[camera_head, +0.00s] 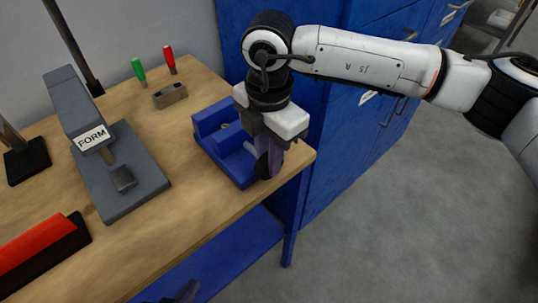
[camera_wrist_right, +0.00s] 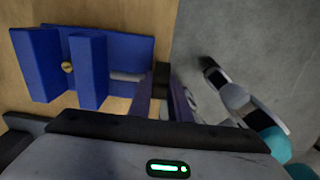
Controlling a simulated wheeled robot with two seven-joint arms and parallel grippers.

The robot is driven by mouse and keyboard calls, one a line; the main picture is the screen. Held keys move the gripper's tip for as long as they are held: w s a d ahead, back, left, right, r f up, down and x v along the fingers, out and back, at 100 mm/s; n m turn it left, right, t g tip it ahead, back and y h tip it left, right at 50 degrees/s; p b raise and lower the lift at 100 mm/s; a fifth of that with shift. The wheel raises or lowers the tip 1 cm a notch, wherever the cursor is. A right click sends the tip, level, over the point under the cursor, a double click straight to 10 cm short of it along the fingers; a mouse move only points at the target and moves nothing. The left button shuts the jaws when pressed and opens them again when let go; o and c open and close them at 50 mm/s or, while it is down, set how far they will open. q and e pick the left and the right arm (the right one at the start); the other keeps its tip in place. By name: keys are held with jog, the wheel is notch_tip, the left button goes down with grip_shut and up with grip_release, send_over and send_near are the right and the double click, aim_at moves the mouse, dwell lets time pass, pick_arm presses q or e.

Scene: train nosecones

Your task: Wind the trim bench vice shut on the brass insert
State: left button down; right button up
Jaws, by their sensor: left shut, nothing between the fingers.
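The blue trim bench vice (camera_head: 211,122) stands at the right end of the wooden bench; it also shows in the right wrist view (camera_wrist_right: 125,50). The small brass insert (camera_wrist_right: 67,67) sits between its two jaws, with the near jaw (camera_wrist_right: 89,72) beside it; I cannot tell whether both jaws touch it. A grey screw runs from the near jaw to the dark handle (camera_wrist_right: 161,77). My right gripper (camera_head: 270,163) is at the handle, its fingers on both sides of the dark grip, seemingly closed on it. My left gripper (camera_head: 183,292) is shut and empty at the bottom edge, below the bench's front.
A grey press labelled FORM (camera_head: 122,178) stands left of the vice. A small grey-brown block (camera_head: 170,96), a green-handled tool (camera_head: 139,70) and a red-handled tool (camera_head: 169,60) are behind. A red-and-black piece (camera_head: 38,250) lies front left. Blue cabinets (camera_head: 345,140) stand behind the bench's right end.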

grip_shut()
jog(key=shift+w+d+f+g+y+b, duration=0.15)
jog(key=shift+g+y+b, duration=0.15)
jog(key=shift+y+b, duration=0.2)
jog(key=shift+d+g+y, duration=0.1)
jog(key=shift+g+y, duration=0.3)
jog(key=shift+y, duration=0.1)
jog(key=shift+w+d+g+y+b, duration=0.15)
jog(key=shift+g+y+b, duration=0.2)
jog(key=shift+g+y, duration=0.45)
jog(key=shift+w+d+g+y, duration=0.1)
jog(key=shift+g+y, duration=0.4)
jog(key=shift+y, duration=0.5)
